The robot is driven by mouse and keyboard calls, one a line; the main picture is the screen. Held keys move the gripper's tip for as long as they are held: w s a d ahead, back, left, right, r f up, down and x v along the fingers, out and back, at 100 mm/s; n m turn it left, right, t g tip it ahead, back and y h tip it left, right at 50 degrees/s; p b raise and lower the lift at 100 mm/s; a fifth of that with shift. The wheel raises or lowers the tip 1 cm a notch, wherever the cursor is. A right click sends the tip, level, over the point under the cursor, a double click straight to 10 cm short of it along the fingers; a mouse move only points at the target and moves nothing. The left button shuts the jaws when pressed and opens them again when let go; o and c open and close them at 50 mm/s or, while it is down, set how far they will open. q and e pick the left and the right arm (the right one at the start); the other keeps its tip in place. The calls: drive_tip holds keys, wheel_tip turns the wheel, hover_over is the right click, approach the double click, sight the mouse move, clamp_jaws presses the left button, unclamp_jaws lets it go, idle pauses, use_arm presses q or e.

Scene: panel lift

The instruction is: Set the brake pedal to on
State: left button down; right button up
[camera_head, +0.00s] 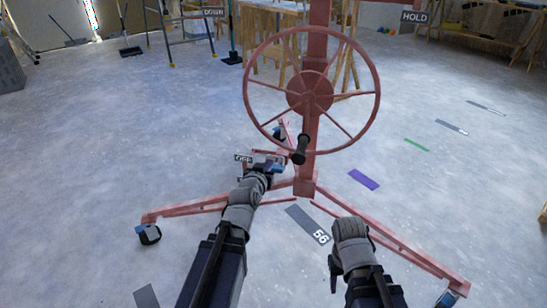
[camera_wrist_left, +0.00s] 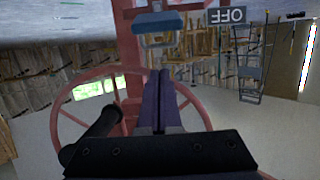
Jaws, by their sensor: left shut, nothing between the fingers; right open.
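The panel lift (camera_head: 312,120) is a red frame on splayed legs. In the left wrist view, the brake pedal (camera_wrist_left: 157,27) is a blue plate on a pale bracket, beside an upside-down OFF sign (camera_wrist_left: 226,16). In the head view the pedal (camera_head: 277,166) is partly hidden by my left gripper (camera_head: 268,168), with the small sign (camera_head: 243,158) beside it. My left gripper's fingers (camera_wrist_left: 159,95) are shut and empty, pointing toward the pedal; I cannot tell whether they touch it. My right gripper (camera_head: 350,240) is open and empty, apart from the lift.
The large red handwheel (camera_head: 312,90) with a black handle (camera_head: 300,150) stands above the pedal. A HOLD sign (camera_head: 414,17) and a DOWN sign (camera_head: 213,12) hang higher up. Caster wheels (camera_head: 148,233) end the legs. Stepladders (camera_head: 185,30) stand behind; the floor around is mostly clear.

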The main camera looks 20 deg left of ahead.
use_arm(q)
drive_tip(key=b, duration=0.3)
hover_over(275, 165)
wheel_tip(275, 165, down, 3)
drive_tip(key=shift+s+r, duration=0.1)
drive_tip(key=shift+r, duration=0.05)
use_arm(e)
wheel_tip(275, 165, down, 3)
drive_tip(key=shift+r, duration=0.2)
use_arm(q)
drive_tip(key=shift+d, duration=0.1)
